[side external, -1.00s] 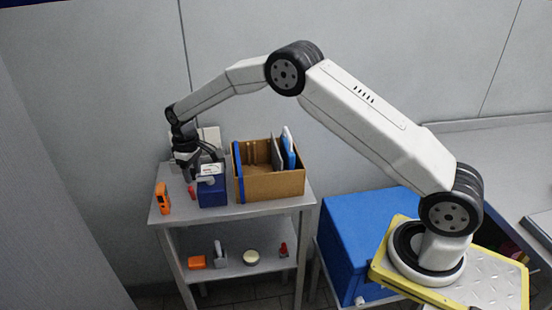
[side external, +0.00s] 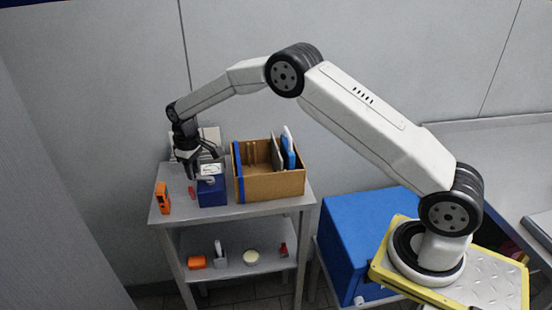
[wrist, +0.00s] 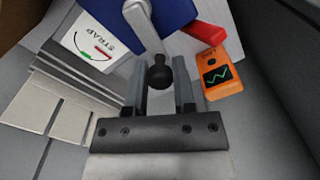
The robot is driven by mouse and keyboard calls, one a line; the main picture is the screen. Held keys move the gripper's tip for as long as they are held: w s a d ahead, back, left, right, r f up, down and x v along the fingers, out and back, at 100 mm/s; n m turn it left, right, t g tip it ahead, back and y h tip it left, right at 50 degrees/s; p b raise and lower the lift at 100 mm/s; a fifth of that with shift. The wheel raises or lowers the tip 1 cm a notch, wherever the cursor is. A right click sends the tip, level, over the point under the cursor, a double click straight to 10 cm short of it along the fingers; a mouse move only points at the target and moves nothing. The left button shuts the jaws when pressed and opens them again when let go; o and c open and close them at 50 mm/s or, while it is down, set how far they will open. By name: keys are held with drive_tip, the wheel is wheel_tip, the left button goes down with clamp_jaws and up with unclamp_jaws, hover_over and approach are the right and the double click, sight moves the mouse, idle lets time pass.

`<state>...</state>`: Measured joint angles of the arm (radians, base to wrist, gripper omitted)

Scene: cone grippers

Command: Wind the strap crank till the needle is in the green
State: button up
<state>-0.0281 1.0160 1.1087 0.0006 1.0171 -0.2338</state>
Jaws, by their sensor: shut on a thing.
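The strap tensioner is a blue box (side external: 211,193) on the table top, with a white dial card marked STRAP (side external: 210,169). In the wrist view the card (wrist: 90,36) shows a green and red arc; the needle's exact position is too small to read. A grey crank arm (wrist: 143,22) runs from the blue body (wrist: 172,12) to a black knob (wrist: 159,74). My gripper (wrist: 160,88) is shut on the crank knob, with a finger on each side of it. In the side view my gripper (side external: 197,170) is at the box's upper left and partly hides it.
An orange meter (side external: 162,198) and a red item (side external: 192,192) lie left of the blue box. A cardboard box (side external: 270,184) with upright folders stands close on the right. The lower shelf (side external: 236,266) holds several small items.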

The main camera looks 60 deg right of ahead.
drive_tip(key=shift+w+d, duration=0.15)
drive_tip(key=shift+d, duration=0.35)
drive_tip(key=shift+w+d, duration=0.2)
drive_tip(key=shift+d, duration=0.5)
drive_tip(key=shift+d, duration=0.65)
drive_tip(key=shift+s+d, duration=0.1)
